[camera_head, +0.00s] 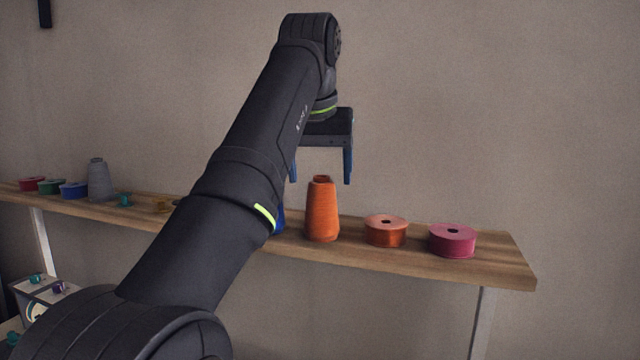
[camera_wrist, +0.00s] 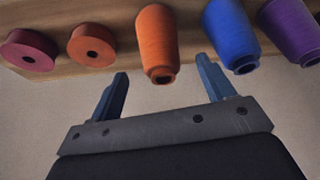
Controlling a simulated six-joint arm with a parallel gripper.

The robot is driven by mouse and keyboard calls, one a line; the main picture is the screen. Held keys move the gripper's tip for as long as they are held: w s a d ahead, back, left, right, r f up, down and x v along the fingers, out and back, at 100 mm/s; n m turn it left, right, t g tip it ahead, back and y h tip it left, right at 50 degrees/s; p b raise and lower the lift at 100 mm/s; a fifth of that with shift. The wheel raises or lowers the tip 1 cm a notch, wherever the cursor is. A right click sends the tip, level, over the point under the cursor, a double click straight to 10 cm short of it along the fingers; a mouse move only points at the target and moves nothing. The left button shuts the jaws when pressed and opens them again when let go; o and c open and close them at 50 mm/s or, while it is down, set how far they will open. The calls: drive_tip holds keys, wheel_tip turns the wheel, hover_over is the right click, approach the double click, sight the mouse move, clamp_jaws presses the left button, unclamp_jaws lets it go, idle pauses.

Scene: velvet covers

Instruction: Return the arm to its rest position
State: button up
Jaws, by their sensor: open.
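My gripper (camera_head: 321,165) hangs with its two blue fingers pointing down, above the orange thread cone (camera_head: 322,210) on the wooden shelf (camera_head: 500,262). The fingers are apart and nothing is between them. In the wrist view my gripper (camera_wrist: 163,88) also shows open and empty, with the orange cone (camera_wrist: 157,40) beyond the gap between the fingertips. My arm reaches up from the lower left and hides the middle of the shelf in the head view.
Right of the cone stand an orange ribbon spool (camera_head: 386,231) and a pink spool (camera_head: 452,241). In the wrist view a blue cone (camera_wrist: 232,35) and a purple cone (camera_wrist: 290,30) stand beside it. A grey cone (camera_head: 98,180) and several small spools sit at the shelf's left.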

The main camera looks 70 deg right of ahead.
sight(321, 176)
drive_tip(key=shift+a+r, duration=0.15)
drive_tip(key=shift+r, duration=0.1)
idle(0.3)
drive_tip(key=x, duration=0.7)
drive_tip(key=shift+f, duration=0.2)
drive_tip(key=shift+r, duration=1.75)
drive_tip(key=shift+f, duration=0.15)
